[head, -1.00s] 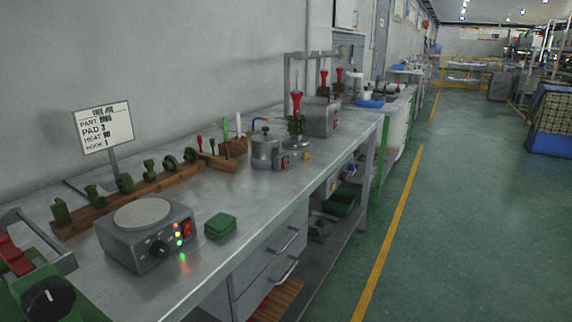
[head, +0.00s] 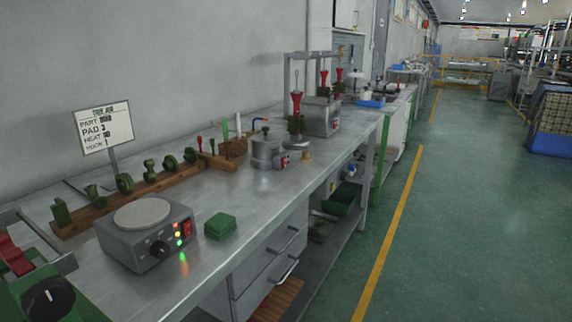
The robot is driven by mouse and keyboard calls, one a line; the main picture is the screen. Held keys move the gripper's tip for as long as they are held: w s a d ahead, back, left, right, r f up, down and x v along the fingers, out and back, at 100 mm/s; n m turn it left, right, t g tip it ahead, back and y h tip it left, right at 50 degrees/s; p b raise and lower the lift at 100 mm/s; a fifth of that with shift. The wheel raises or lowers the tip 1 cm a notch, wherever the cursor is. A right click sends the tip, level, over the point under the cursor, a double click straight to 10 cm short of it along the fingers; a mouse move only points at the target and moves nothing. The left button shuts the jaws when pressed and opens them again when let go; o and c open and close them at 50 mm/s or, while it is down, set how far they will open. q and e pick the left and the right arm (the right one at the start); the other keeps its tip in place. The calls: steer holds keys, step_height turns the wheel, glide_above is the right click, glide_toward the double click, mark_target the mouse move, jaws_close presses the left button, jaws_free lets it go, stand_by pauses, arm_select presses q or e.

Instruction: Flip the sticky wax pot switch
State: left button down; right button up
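A small grey metal pot (head: 265,149) with a lid stands on the metal bench in the middle of the head view. A small box with a red switch (head: 284,161) sits at its right front side. It looks like the sticky wax pot, but no label on it is readable. The switch is too small to tell its position. Neither of my grippers is in view.
A grey hot plate (head: 146,240) with a red switch and lit lamps stands nearer on the bench (head: 232,190). A green block (head: 220,226) lies beside it. Green wax parts stand on a wooden rack behind. The floor (head: 460,230) at right is clear.

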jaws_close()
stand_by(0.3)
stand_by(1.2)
